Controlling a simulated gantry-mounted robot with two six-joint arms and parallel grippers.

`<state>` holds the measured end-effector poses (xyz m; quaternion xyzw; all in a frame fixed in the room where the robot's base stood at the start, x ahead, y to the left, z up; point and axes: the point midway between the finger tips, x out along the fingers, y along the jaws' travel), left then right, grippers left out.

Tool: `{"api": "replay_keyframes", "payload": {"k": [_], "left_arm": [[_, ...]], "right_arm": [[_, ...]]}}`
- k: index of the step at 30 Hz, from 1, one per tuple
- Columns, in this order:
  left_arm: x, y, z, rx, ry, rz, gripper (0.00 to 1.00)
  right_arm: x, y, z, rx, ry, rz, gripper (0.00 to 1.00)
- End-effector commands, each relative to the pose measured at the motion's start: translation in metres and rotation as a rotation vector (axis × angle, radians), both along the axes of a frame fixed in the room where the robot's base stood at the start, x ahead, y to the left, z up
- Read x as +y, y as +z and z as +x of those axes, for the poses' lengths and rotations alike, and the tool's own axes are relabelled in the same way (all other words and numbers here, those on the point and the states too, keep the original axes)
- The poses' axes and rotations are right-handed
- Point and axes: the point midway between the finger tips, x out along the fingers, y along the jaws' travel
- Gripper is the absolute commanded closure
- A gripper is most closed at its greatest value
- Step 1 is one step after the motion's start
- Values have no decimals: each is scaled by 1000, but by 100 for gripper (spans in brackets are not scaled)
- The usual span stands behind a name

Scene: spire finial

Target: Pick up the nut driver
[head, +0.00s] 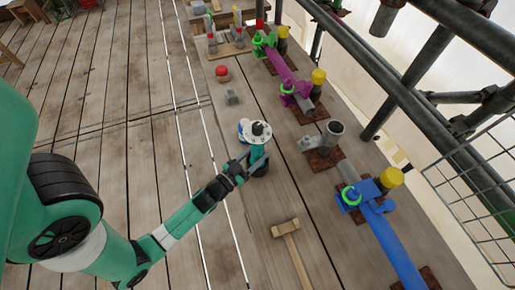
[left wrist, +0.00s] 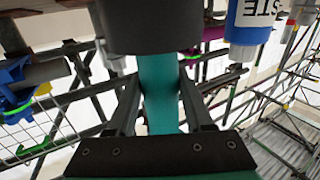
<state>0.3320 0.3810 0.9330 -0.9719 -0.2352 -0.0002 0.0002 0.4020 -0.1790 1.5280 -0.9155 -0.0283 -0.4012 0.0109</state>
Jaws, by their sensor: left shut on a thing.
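The nut driver (head: 258,152) looks teal with a dark lower end and stands roughly upright on or just above the wooden deck. My left gripper (head: 248,164) reaches it from the left and is shut on its teal part. In the left wrist view, the teal shaft (left wrist: 158,92) runs between both fingers of the left gripper (left wrist: 158,98), with a wide dark part (left wrist: 150,25) beyond them. My right gripper is not in view.
A white-and-blue container (left wrist: 256,22) is close beside the driver. A wooden mallet (head: 286,229) lies nearer on the deck. Blue (head: 388,228) and purple (head: 281,68) clamped parts stand right, by scaffold rails (head: 440,120). A red-topped item (head: 222,73) stands behind. The left deck is mostly clear.

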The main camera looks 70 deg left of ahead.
Motion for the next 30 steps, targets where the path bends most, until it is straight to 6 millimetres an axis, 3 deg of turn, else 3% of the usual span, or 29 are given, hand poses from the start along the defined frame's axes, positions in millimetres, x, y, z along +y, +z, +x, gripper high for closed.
{"api": "replay_keyframes", "payload": {"k": [8,19,24,30], "left_arm": [[0,18,1,-6,-2,3,100],[0,92,1,-6,-2,4,100],[0,103,1,-5,-1,3,100],[0,102,1,-4,-1,3,100]], "right_arm": [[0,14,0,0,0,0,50],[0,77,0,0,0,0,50],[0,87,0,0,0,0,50],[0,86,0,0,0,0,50]]}}
